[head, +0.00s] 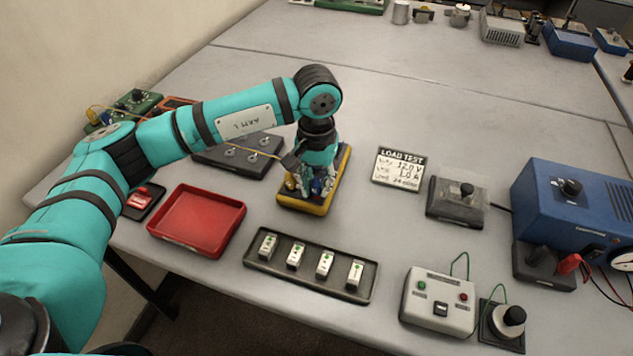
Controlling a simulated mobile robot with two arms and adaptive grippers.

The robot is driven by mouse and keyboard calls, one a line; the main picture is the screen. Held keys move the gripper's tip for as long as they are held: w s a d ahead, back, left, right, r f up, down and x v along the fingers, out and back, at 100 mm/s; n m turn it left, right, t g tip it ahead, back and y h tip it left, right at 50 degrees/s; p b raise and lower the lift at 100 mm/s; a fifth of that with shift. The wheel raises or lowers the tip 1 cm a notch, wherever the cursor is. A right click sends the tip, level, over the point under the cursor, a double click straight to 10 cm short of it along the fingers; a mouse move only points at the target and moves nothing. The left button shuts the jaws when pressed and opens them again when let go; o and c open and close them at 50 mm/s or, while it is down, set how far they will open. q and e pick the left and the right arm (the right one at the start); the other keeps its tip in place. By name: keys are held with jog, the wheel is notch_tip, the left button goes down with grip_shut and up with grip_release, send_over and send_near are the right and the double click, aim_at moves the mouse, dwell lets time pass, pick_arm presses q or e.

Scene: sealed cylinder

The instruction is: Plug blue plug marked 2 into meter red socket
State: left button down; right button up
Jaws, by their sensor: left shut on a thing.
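A yellow meter (322,208) with a dark face lies on the grey table, partly covered by my left gripper (313,190). The gripper points down over the meter's middle, shut on a small blue plug (317,187) of which only a patch shows between the fingers. The mark on the plug is too small to read. The red socket is not discernible behind the fingers, and I cannot tell whether the plug touches it. My right gripper is not in view.
A red tray (238,222) and a dark tray (252,262) with several white blocks lie in front. A dark board (217,157) with a yellow lead lies left of the meter. The table behind is mostly clear.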

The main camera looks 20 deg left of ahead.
pick_arm(q)
jog(key=c, duration=1.1)
grip_release()
notch_tip(320, 180, up, 12)
jog(key=shift+f, duration=0.1)
